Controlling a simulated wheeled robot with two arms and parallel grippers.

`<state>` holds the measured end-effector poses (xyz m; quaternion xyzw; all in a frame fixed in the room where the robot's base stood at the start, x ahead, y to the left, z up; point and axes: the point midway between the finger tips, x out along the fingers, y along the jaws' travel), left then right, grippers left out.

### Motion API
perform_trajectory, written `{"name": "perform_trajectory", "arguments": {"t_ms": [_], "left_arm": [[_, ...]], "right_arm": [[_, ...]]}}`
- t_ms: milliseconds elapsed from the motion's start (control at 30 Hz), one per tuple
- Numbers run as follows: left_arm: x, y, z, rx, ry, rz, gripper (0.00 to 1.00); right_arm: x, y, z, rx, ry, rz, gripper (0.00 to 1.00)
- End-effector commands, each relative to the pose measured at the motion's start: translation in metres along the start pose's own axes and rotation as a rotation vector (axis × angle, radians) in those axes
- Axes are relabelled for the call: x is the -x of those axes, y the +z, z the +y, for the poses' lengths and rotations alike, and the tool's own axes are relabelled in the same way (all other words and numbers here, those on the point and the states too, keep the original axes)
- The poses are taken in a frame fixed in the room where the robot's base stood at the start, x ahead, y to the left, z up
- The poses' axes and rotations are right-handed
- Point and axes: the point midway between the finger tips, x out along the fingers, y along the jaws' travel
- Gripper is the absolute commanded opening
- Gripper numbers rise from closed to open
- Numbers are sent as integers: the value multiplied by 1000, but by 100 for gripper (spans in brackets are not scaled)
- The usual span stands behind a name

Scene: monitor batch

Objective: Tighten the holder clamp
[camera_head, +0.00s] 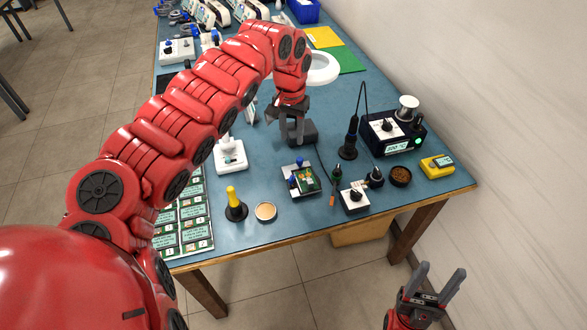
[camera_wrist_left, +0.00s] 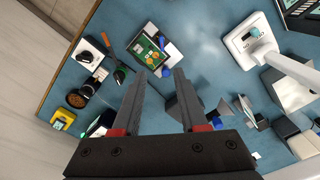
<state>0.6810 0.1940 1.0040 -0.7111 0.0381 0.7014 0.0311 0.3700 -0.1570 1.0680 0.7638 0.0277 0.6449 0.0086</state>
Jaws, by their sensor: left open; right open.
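The holder (camera_head: 298,190) carries a green circuit board (camera_head: 307,179) and has blue knobs (camera_head: 299,162) on it. It sits on the blue bench top near the front edge. In the left wrist view the green board (camera_wrist_left: 149,50) shows just beyond the fingertips, with a blue part (camera_wrist_left: 172,47) beside it. I cannot tell how tight its clamp is. My left gripper (camera_head: 291,142) is open and empty, above the bench behind the holder; its two fingers (camera_wrist_left: 158,82) are apart in the wrist view. My right gripper (camera_head: 442,270) is open and empty, off the bench's front edge.
A soldering station (camera_head: 393,135) and upright iron stand (camera_head: 349,140) are to the right, with a small control box (camera_head: 354,199) and yellow meter (camera_head: 437,167). A yellow-topped stand (camera_head: 234,205) and round tin (camera_head: 265,211) are front left. A magnifier lamp (camera_head: 322,68) is behind.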

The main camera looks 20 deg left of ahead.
Motion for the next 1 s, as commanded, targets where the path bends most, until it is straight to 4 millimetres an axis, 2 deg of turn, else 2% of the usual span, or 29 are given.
{"name": "perform_trajectory", "arguments": {"t_ms": [167,267,467,600,800,1000], "left_arm": [[-8,6,-3,2,-11,-23,42],[-23,8,-3,2,-11,-27,42],[-59,8,-3,2,-10,-24,42],[-94,8,-2,2,-5,-24,42],[-135,8,-1,1,-3,-21,42],[-160,7,-2,1,-4,-16,42]], "right_arm": [[-3,-1,0,0,0,0,56],[-7,-1,0,0,0,0,56],[-9,-2,0,0,0,0,56],[-14,-2,1,0,0,0,56],[-18,-3,1,0,0,0,56],[-20,-3,1,0,0,0,56]]}}
